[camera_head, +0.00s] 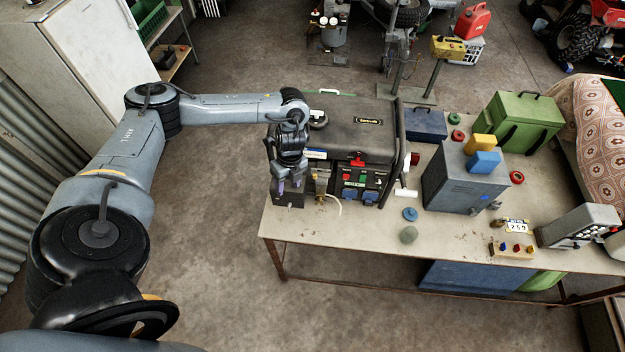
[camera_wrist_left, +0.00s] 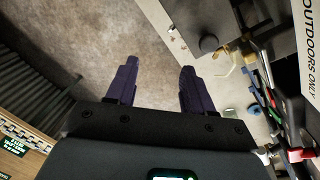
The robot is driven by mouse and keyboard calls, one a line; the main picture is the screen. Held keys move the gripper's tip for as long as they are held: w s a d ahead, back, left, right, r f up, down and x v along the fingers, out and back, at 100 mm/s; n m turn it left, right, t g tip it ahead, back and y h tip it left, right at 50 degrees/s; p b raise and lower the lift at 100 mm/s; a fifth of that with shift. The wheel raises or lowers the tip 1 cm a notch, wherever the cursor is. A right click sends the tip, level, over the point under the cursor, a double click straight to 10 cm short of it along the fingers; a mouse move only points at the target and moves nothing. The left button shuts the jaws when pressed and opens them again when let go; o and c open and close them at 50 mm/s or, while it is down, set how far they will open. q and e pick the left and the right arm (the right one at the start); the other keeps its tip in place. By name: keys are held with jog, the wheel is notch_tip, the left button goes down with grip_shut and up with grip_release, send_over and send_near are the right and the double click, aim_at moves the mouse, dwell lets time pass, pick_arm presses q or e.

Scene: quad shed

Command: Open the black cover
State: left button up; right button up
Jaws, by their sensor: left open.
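A generator with a broad black top cover (camera_head: 358,125) stands at the left end of the workbench. The cover looks closed. A red lever and a front panel (camera_head: 362,185) with red, green and blue parts sit below its front edge. A dark round knob (camera_wrist_left: 208,44) on a grey surface shows to the right of the fingers. My right gripper is not in view.
The workbench (camera_head: 450,233) also holds a grey metal box (camera_head: 462,180), a green case (camera_head: 522,125), a blue box (camera_head: 424,124) and small round pieces (camera_head: 409,235). A brass fitting with a pale hose (camera_head: 325,190) is right beside the gripper. Open floor lies left of the bench.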

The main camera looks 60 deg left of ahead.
pick_arm(q)
notch_tip(320, 180, up, 5)
jog(key=t, duration=0.2)
send_over(288, 183)
jog(key=w+d, duration=0.2)
jog(key=f+b, duration=0.2)
jog(key=shift+w+d+f, duration=0.1)
jog(key=shift+d+f, duration=0.2)
jog(key=shift+f, duration=0.05)
jog(key=shift+w+f+p, duration=0.1)
jog(key=shift+f+p, duration=0.4)
jog(key=shift+f, duration=3.2)
grip_shut()
